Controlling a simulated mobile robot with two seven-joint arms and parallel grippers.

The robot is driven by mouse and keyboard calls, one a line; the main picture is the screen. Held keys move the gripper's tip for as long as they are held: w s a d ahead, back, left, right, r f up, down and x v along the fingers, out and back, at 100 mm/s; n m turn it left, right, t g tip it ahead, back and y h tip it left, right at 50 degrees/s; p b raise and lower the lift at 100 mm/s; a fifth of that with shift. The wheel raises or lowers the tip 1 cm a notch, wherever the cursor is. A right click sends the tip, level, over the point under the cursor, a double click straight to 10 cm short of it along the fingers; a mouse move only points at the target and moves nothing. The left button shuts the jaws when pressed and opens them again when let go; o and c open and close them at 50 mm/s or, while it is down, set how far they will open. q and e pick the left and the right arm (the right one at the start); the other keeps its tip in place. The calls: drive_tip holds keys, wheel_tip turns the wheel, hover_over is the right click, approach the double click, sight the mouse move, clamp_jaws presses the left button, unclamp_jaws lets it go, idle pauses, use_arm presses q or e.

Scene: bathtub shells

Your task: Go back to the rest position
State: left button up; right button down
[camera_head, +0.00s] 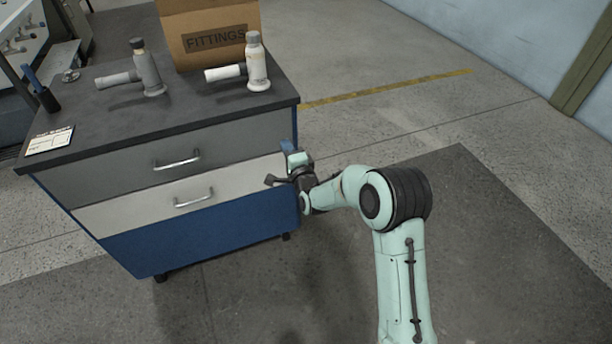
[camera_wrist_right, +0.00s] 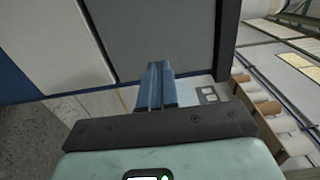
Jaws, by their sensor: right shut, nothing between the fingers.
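My right gripper (camera_head: 271,180) is beside the front of the drawer cabinet (camera_head: 190,235), near its right end and at about the height of the drawers. In the right wrist view its blue fingers (camera_wrist_right: 157,85) are together with nothing between them. The cabinet's grey and white drawer fronts (camera_wrist_right: 160,35) fill the upper part of that view. My left gripper does not show in either view.
On the dark cabinet top stand a grey fitting (camera_head: 147,70), a white fitting (camera_head: 257,72) and a cardboard box (camera_head: 205,30) marked FITTINGS. The floor (camera_head: 510,220) at right is clear.

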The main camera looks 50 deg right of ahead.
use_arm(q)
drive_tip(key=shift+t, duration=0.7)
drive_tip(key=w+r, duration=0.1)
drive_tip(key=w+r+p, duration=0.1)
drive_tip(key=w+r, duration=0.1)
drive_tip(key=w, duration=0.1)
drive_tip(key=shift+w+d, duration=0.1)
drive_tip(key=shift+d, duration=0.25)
use_arm(e)
drive_tip(key=v, duration=0.9)
drive_tip(key=shift+f, duration=0.15)
